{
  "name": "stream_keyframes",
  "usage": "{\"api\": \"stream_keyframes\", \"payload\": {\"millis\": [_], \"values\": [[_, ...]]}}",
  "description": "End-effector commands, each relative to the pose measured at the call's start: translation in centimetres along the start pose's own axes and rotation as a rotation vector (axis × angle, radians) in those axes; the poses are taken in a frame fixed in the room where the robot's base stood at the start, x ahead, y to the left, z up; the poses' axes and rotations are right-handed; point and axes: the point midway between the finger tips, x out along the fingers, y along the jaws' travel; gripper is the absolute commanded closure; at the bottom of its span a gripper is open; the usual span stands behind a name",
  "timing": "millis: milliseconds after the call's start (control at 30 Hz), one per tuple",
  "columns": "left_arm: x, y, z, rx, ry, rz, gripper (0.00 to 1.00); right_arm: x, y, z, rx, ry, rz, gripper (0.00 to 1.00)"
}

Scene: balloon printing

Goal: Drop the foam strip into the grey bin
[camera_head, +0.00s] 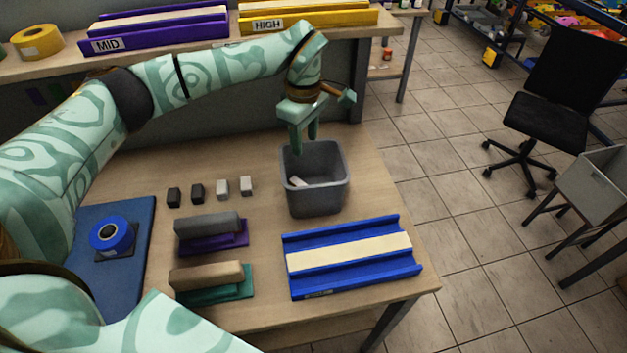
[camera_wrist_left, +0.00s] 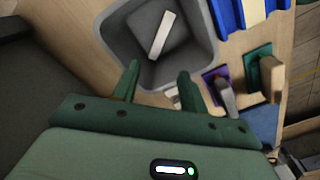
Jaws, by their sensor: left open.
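The grey bin (camera_head: 318,201) stands near the back right of the table. It also fills the upper part of the left wrist view (camera_wrist_left: 192,64). A pale strip (camera_wrist_left: 161,36), which looks like the foam strip, lies loose on the bin's floor. Its end shows in the head view (camera_head: 299,182). My left gripper (camera_head: 304,142) points down above the bin's back left rim. In the left wrist view its fingers (camera_wrist_left: 159,72) are apart with nothing between them. My right gripper is not in view.
A blue tray (camera_head: 300,286) with a cream strip (camera_head: 350,252) lies in front of the bin. Small dark and light blocks, two handled blocks and a blue roll (camera_head: 111,236) on a blue mat (camera_head: 139,232) are to its left. Behind is a shelf with MID and HIGH trays.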

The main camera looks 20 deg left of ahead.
Motion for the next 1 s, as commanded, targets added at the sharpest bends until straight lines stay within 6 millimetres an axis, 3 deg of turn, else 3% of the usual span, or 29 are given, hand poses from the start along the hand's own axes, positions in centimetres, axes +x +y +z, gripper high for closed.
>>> {"api": "stream_keyframes", "payload": {"millis": [33, 200, 433, 633, 1000], "values": [[-1.7, 0.1, -0.1, 0.001, 0.002, 0.007, 0.57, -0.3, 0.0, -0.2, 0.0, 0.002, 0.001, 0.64], [-6.5, 0.1, 0.0, 0.001, 0.002, 0.007, 0.57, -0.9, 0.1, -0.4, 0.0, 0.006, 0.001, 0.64], [-11.3, 0.0, 0.0, 0.001, 0.001, 0.004, 0.57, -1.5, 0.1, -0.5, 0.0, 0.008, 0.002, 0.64], [-12.7, 0.0, 0.0, 0.001, 0.0, 0.0, 0.57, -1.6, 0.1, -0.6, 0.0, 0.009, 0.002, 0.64], [-12.8, 0.0, 0.0, 0.001, 0.0, 0.0, 0.57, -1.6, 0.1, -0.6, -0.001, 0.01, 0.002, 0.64]]}}
